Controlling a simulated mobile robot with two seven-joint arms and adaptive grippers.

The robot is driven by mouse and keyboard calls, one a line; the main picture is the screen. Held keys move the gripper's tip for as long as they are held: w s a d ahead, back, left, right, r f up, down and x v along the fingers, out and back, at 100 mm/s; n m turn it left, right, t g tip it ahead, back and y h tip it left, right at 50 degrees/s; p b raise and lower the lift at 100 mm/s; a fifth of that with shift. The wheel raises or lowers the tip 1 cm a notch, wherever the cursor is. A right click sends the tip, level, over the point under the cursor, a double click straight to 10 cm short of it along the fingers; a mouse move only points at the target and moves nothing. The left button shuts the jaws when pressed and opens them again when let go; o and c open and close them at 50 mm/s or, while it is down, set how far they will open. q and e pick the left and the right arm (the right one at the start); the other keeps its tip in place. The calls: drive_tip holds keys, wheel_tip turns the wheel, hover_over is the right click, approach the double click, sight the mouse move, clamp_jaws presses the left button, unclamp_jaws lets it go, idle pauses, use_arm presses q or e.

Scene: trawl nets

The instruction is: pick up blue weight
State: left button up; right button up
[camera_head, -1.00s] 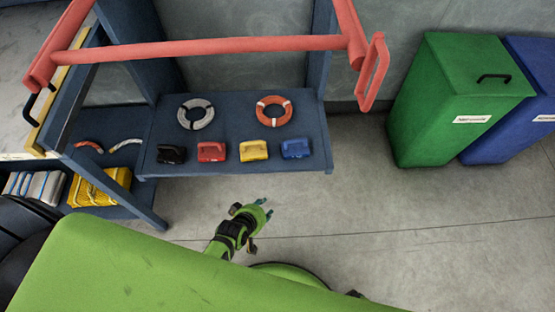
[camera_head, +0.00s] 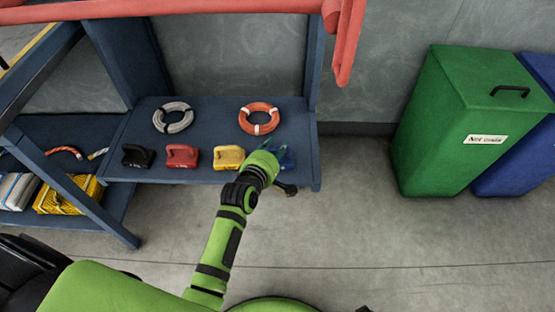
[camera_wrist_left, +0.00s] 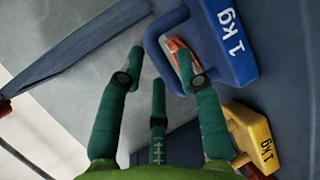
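The blue weight (camera_head: 290,160) sits at the right end of the blue shelf (camera_head: 228,111), largely hidden behind my left gripper (camera_head: 272,147) in the head view. In the left wrist view the blue weight (camera_wrist_left: 236,50) shows its "1 kg" marking and its looped handle (camera_wrist_left: 158,38). My left gripper (camera_wrist_left: 158,62) has its teal fingers spread. One finger overlaps the handle in the picture; I cannot tell whether it touches it. Nothing is held between the fingers. My right gripper does not show.
Yellow (camera_head: 229,158), red (camera_head: 182,156) and black (camera_head: 137,157) weights stand in a row to the left. An orange ring (camera_head: 259,118) and a grey ring (camera_head: 173,117) lie behind. A green bin (camera_head: 440,130) stands right; the floor between is clear.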

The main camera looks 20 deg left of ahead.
use_arm(q)
drive_tip(key=shift+x, duration=0.9)
clamp_jaws()
drive_tip(key=shift+r, duration=0.2)
drive_tip(key=shift+f, duration=0.1)
